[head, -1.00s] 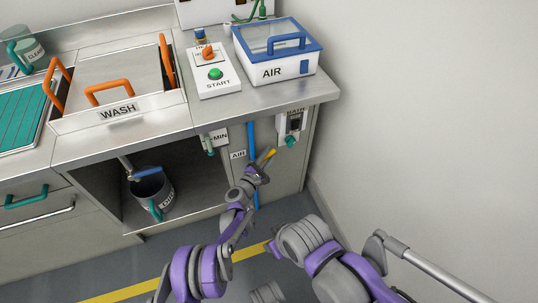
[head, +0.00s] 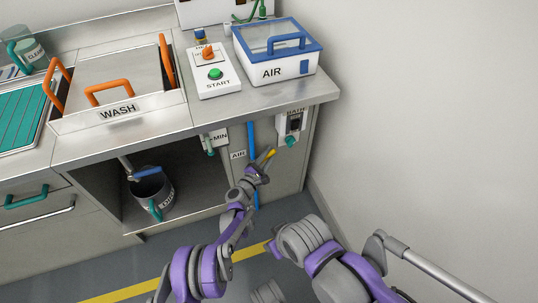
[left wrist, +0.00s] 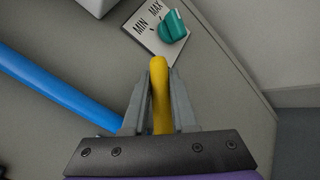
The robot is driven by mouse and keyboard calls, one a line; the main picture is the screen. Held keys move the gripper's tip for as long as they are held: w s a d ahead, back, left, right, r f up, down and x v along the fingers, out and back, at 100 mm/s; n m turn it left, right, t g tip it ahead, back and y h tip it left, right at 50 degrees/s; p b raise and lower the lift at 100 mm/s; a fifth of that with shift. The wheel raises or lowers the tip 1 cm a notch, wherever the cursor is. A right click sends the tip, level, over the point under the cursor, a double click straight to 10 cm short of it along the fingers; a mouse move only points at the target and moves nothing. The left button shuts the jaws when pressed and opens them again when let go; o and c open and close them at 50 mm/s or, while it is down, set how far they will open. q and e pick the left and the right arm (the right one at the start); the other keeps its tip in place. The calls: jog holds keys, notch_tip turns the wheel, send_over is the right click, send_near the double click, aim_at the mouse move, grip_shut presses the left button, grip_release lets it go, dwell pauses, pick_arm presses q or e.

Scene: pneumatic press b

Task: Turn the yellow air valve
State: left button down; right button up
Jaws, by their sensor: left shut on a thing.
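The yellow air valve handle (head: 271,154) is on the cabinet front beside the blue pipe (head: 252,150), right of the AIR label (head: 238,155). My left gripper (head: 265,162) is at it. In the left wrist view, the yellow handle (left wrist: 161,100) lies between the two grey fingers of my left gripper (left wrist: 160,78), which are shut on it. The handle's rounded tip shows just past the fingertips. The valve body is hidden in both views. My right arm shows at the lower right of the head view, but its gripper cannot be seen.
A teal knob on a MIN/MAX plate (left wrist: 172,27) is close beyond the fingertips. It is below the BATH label in the head view (head: 290,141). The blue pipe (left wrist: 55,90) runs just left of the fingers. The counter edge (head: 290,101) overhangs above.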

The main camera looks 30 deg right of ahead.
pick_arm(q)
jog(key=shift+a, duration=0.1)
dwell(0.5)
jog(key=n+t+h, duration=0.1)
jog(key=a+r+n+t+h, duration=0.1)
jog(key=n, duration=0.1)
jog(key=a+r+n+t+h, duration=0.1)
jog(key=shift+w+a+r+n, duration=0.1)
jog(key=shift+w+a+n, duration=0.1)
jog(key=shift+w+n, duration=0.1)
jog(key=c, duration=1)
grip_release()
jog(key=p+v, duration=0.2)
jog(key=v, duration=0.8)
jog(key=shift+s+a+f, duration=0.15)
jog(key=shift+a+f, duration=0.1)
jog(key=shift+a, duration=0.05)
